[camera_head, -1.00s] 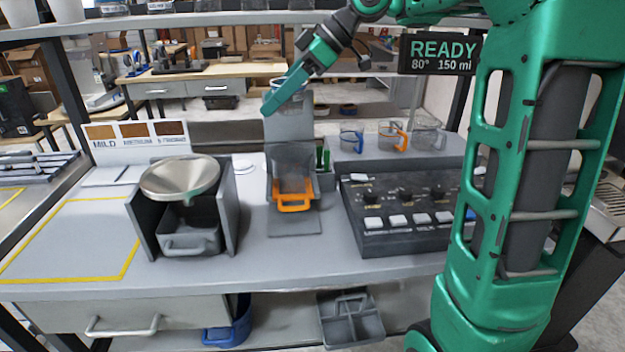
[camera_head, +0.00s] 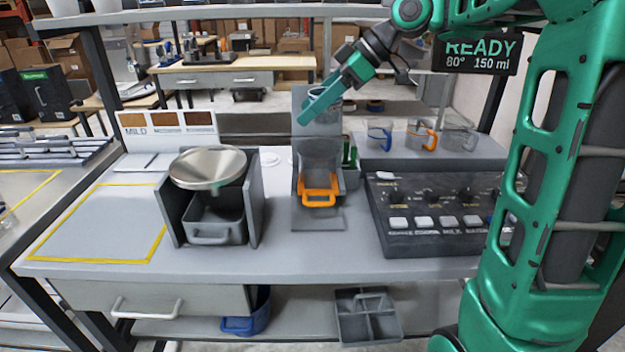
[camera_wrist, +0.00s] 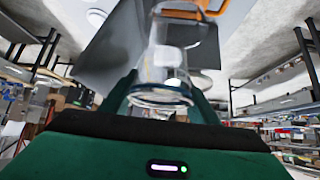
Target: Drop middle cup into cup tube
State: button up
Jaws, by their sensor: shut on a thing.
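My gripper (camera_head: 320,102) is shut on a clear cup (camera_head: 326,94), held high at the upright back plate of a grey stand (camera_head: 317,122). In the wrist view the clear cup (camera_wrist: 168,62) sits between the fingers, its round rim toward the camera. No separate tube is clearly distinguishable. I cannot tell whether the held cup touches the stand. On the grey riser are clear cups with a blue handle (camera_head: 379,137), an orange handle (camera_head: 422,136) and a grey handle (camera_head: 458,138).
A metal funnel (camera_head: 207,168) over a grey bin stands left of the stand. A dark button panel (camera_head: 432,215) is at right. A yellow-outlined area (camera_head: 100,225) at left is clear. A shelf runs above, with a READY sign (camera_head: 480,52) hanging at right.

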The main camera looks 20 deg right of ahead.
jog(key=shift+f, duration=1.25)
jog(key=o, duration=1.1)
jog(key=shift+r, duration=0.15)
